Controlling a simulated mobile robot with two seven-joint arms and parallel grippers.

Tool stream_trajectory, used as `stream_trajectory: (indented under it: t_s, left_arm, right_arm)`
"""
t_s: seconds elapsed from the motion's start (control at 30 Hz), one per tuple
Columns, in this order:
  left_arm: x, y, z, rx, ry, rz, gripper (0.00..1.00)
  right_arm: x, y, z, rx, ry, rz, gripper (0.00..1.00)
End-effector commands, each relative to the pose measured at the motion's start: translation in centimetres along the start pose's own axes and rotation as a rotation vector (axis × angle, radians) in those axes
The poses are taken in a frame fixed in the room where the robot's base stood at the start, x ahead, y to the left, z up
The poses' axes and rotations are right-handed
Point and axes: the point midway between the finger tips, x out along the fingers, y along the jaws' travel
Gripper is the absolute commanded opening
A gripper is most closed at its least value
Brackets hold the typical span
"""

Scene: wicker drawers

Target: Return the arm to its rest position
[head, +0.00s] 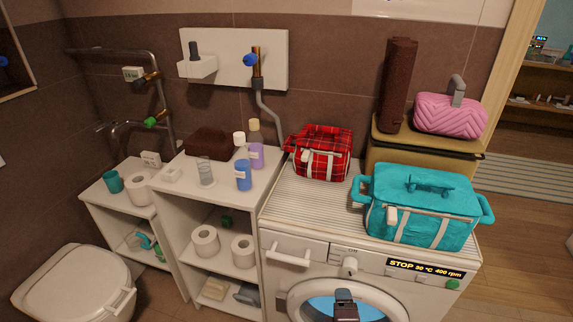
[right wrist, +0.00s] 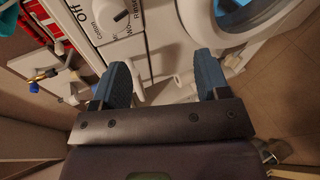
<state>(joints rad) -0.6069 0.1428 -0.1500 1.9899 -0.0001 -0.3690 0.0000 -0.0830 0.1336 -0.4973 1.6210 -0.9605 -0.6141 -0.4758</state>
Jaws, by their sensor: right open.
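My right gripper (head: 345,304) shows at the bottom edge of the head view, in front of the round door of the washing machine (head: 300,245). In the right wrist view its two blue fingers stand wide apart (right wrist: 163,75). Nothing is held between them. Behind the fingers are the machine's control dial (right wrist: 113,14) and part of its door ring. Most of my right arm is outside the head view. My left gripper is not in view.
A teal bag (head: 425,205) and a red plaid bag (head: 322,165) sit on the machine. A white shelf (head: 210,222) with bottles and paper rolls stands left of it. A toilet (head: 72,285) is at lower left. Wooden floor is open at right.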

Motion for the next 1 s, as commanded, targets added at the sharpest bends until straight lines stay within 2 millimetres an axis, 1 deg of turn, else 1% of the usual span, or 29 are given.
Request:
stream_trajectory:
  t_s: [0.03,0.1,0.27,0.3,0.4,0.5,0.63,0.7,0.8,0.9,1.0]
  left_arm:
    - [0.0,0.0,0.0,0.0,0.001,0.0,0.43]
    - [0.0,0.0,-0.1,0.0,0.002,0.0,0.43]
    - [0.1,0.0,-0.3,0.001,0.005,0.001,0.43]
    - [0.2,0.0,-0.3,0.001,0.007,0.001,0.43]
    - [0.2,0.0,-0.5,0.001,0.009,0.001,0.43]
    - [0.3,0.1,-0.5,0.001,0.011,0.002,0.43]
    - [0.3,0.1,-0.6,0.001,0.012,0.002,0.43]
    - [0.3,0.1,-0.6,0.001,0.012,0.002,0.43]
    - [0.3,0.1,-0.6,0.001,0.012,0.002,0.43]
    - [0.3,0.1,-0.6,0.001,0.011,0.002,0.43]
    - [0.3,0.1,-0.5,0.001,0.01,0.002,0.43]
  right_arm:
    - [-0.5,-0.1,0.5,0.138,0.021,-0.023,0.69]
    - [-1.1,-0.3,1.0,0.337,0.051,-0.053,0.69]
    - [-3.0,-0.4,2.9,0.778,0.099,-0.111,0.69]
    - [-3.6,-0.4,3.5,0.884,0.107,-0.121,0.69]
    - [-5.2,-0.5,5.4,1.125,0.118,-0.141,0.69]
    - [-7.1,-0.8,7.5,1.323,0.114,-0.15,0.69]
    - [-9.9,-2.0,10.8,1.483,0.077,-0.152,0.69]
    - [-11.2,-3.0,12.3,1.512,0.04,-0.154,0.69]
    - [-12.8,-4.7,13.9,1.515,-0.014,-0.159,0.69]
    - [-14.1,-6.4,14.6,1.514,-0.054,-0.178,0.69]
    - [-14.7,-7.2,14.7,1.513,-0.07,-0.189,0.69]
